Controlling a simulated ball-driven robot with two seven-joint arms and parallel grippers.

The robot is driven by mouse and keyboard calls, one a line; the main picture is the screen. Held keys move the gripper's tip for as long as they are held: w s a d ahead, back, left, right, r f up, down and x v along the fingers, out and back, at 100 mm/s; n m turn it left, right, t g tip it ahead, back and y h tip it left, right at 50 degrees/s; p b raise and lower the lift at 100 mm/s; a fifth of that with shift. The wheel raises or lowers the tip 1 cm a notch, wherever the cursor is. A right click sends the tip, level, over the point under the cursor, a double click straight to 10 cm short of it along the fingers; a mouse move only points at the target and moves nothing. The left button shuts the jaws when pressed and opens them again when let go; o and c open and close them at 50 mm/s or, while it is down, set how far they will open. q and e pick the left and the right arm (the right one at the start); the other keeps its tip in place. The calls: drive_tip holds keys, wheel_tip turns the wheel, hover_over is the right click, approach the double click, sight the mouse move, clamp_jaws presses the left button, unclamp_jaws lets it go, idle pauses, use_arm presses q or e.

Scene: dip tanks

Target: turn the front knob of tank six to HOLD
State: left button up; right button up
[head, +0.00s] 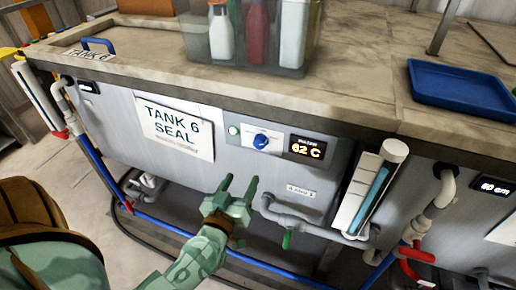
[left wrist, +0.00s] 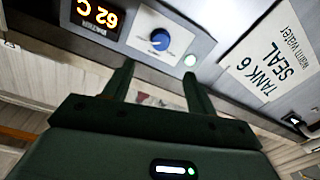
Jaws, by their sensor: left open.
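The front knob (head: 261,141) of tank six is blue and sits on a white plate on the grey tank front, between a lit green lamp (head: 233,130) and an orange display (head: 307,148) reading 62 C. The knob also shows in the left wrist view (left wrist: 160,40), beyond the fingertips; its setting is too small to read. A sign (head: 175,127) reads TANK 6 SEAL. My left gripper (head: 239,183) is open and empty, below the knob in the head view and apart from it. My right gripper is not in view.
Pipes with a green-handled valve (head: 287,239) and a clear blue-filled tube (head: 378,186) stand right of the gripper. A bin of bottles (head: 246,35) and a blue tray (head: 460,88) sit on the counter (head: 360,60). The panel around the knob is clear.

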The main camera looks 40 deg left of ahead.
sight(259, 145)
use_arm(q)
drive_tip(key=x, duration=1.3)
drive_tip(key=shift+w+a+b, duration=0.25)
drive_tip(key=shift+b, duration=0.15)
drive_tip(key=c, duration=1)
